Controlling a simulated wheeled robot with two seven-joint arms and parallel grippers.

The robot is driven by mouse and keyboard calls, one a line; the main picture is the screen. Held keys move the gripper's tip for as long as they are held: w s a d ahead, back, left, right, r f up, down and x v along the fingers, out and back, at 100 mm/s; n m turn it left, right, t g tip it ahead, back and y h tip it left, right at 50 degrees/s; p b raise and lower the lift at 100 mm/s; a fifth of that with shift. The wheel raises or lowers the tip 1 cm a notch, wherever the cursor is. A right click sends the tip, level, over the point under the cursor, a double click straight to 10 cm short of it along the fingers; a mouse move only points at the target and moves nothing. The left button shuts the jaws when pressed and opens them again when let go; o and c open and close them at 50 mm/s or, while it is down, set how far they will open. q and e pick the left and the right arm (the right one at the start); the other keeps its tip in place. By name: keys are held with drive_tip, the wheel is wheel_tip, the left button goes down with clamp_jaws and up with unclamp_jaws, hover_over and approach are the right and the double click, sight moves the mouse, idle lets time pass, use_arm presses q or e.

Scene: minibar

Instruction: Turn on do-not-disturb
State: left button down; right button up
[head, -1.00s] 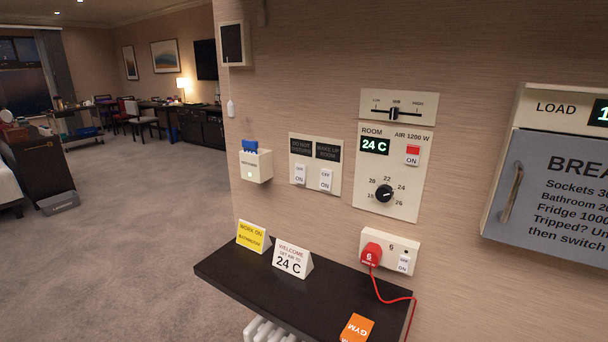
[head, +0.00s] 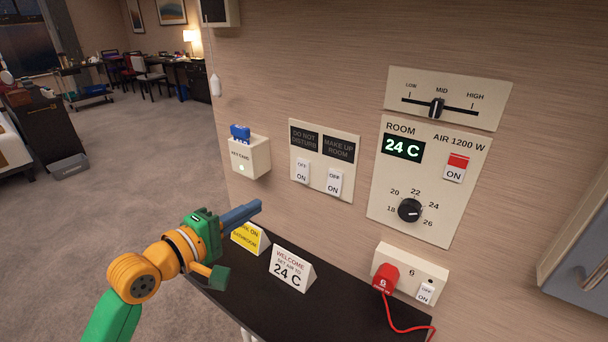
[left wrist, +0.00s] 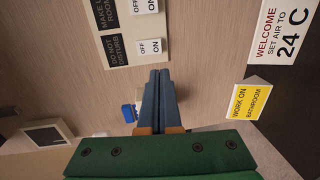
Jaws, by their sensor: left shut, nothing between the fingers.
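The switch plate (head: 347,189) is on the wall, with dark DO NOT DISTURB (head: 304,138) and MAKE UP ROOM (head: 339,148) labels, both unlit. Under them are the do-not-disturb rocker (head: 302,171) and the make-up-room rocker (head: 334,182), each marked OFF and ON. The do-not-disturb rocker also shows in the left wrist view (left wrist: 148,47), above the fingertips. My left gripper (head: 259,205) is shut and empty, in front of the wall to the lower left of the plate, apart from it. In the left wrist view its fingers (left wrist: 160,74) point toward the wall. My right gripper is not in view.
A key-card holder (head: 249,158) with a blue card is left of the plate. Below is a dark shelf (head: 330,312) with a yellow sign (head: 252,238) and a white welcome sign (head: 291,268). The thermostat panel (head: 455,205) and a red plug (head: 385,278) are to the right.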

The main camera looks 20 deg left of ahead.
use_arm(q)
drive_tip(key=p, duration=0.2)
approach(301, 179)
drive_tip(key=x, duration=0.6)
drive_tip(key=shift+d, duration=0.1)
drive_tip(key=shift+w+d+f, duration=0.1)
drive_tip(key=shift+w+f, duration=0.05)
drive_tip(key=shift+w, duration=0.2)
